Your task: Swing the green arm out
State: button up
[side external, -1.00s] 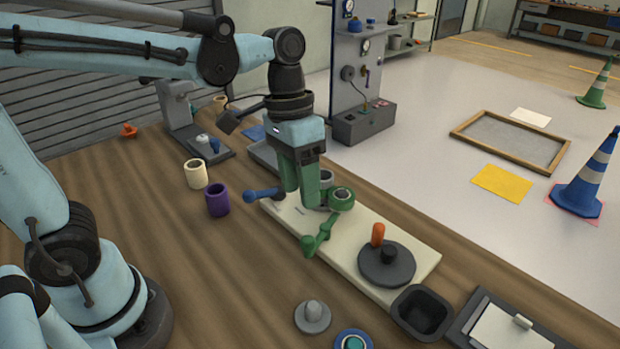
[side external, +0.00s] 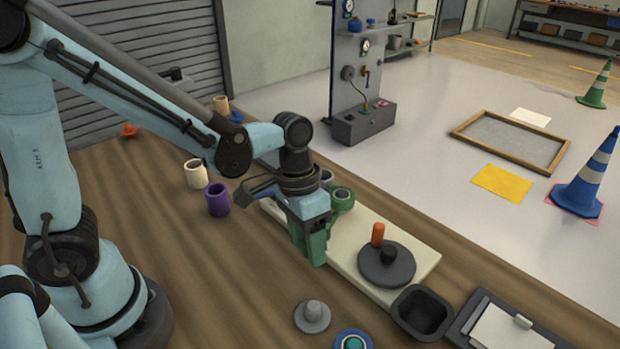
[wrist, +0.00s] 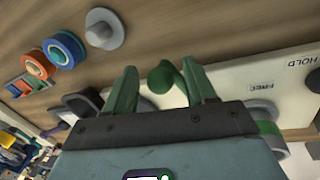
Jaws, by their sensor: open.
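The green arm shows in the wrist view as a rounded green knob end (wrist: 162,74) between the spread fingers of my gripper (wrist: 159,66). I cannot tell whether a finger touches it. In the side view my gripper (side external: 314,258) hangs low over the front edge of the cream plate (side external: 345,258) and hides the green arm. A green-rimmed roller (side external: 342,198) stands on the plate just behind my gripper. The plate carries the printed words FREE (wrist: 264,86) and HOLD (wrist: 304,62) in the wrist view.
A black bin (side external: 422,313), a grey knob (side external: 312,316) and a blue ring (side external: 353,342) are nearer the front. A purple cup (side external: 217,199) stands left. Bare wood lies front-left.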

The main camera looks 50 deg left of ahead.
jog(key=shift+f, duration=0.2)
jog(key=shift+d, duration=0.15)
grip_shut()
jog(key=shift+s+a+m, duration=0.1)
jog(key=shift+a+m, duration=0.2)
jog(key=shift+m, duration=0.3)
dwell(0.4)
jog(key=shift+s+a+m+g, duration=0.1)
jog(key=shift+a+m+g, duration=0.1)
jog(key=shift+a+m, duration=0.45)
jog(key=shift+a+m+g, duration=0.2)
jog(key=shift+a+m, duration=0.15)
jog(key=shift+m, duration=0.6)
jog(key=shift+w+a+m+g+y, duration=0.2)
jog(key=shift+a+m, duration=0.5)
jog(key=shift+m, duration=0.4)
jog(key=shift+w+a+m+g+y, duration=0.1)
jog(key=shift+a+m+g+y, duration=0.1)
jog(key=shift+a+m, duration=0.7)
jog(key=shift+d+m, duration=0.15)
jog(key=shift+m, duration=0.35)
